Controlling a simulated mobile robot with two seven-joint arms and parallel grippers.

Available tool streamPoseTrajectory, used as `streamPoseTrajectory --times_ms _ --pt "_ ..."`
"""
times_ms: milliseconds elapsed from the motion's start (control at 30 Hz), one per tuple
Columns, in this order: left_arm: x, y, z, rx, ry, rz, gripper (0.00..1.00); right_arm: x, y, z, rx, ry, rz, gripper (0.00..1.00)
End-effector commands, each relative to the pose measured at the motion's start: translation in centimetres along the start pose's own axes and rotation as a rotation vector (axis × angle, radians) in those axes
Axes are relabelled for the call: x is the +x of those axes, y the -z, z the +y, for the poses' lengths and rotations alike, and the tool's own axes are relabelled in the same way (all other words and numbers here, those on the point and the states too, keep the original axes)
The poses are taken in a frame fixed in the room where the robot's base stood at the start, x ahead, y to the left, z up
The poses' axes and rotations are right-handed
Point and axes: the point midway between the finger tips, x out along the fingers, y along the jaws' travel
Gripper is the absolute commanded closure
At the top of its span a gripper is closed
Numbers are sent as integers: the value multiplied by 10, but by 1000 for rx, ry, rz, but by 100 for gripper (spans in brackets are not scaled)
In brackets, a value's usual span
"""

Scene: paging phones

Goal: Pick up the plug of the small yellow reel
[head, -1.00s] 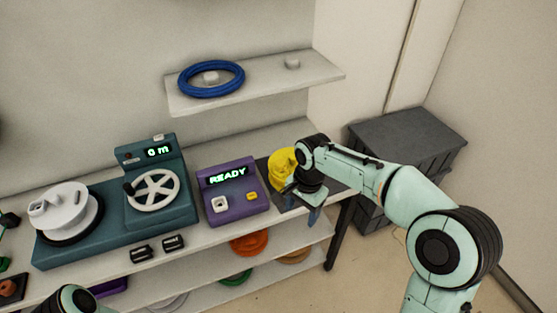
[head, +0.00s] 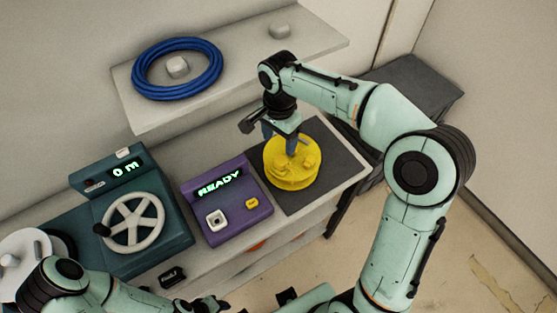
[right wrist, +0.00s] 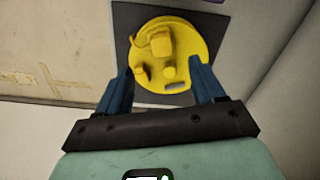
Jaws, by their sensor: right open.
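The small yellow reel (head: 290,178) lies flat on a dark mat (head: 325,172) at the right end of the bench. Several yellow raised parts stand on its top; I cannot tell for sure which is the plug. In the right wrist view, the reel (right wrist: 188,42) shows a raised block (right wrist: 160,43) near its middle. My right gripper (head: 280,142) is above the reel, pointing down, with its blue fingers apart and nothing visible between them. In the right wrist view, the fingers frame the reel's near part. My left gripper (head: 207,303) is low at the bottom edge, its jaws unclear.
A purple box reading READY (head: 232,207) stands left of the mat. A teal machine (head: 160,190) with a white handwheel (head: 133,222) is further left. A shelf (head: 235,75) holding a blue coil (head: 150,85) hangs behind. Dark grey bins (head: 415,85) stand at right.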

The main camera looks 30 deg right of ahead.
Motion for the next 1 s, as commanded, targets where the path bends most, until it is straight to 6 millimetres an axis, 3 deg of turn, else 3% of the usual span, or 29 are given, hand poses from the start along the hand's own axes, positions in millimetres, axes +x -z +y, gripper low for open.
streamPoseTrajectory --times_ms 33,133,433,700,1000 --pt "4 -2 -2 -1 1 -3 57 14 0 1 0 -6 -2 32" --pt "6 -3 -3 -2 2 -4 57 31 0 1 0 -5 -1 32" --pt "7 -3 -4 -2 2 -4 57 55 2 0 0 -3 -1 32" --pt "7 -3 -4 -1 2 -4 57 93 7 0 -1 -2 -1 32" --pt "8 -3 -4 -2 2 -4 57 99 7 0 -1 1 0 32"
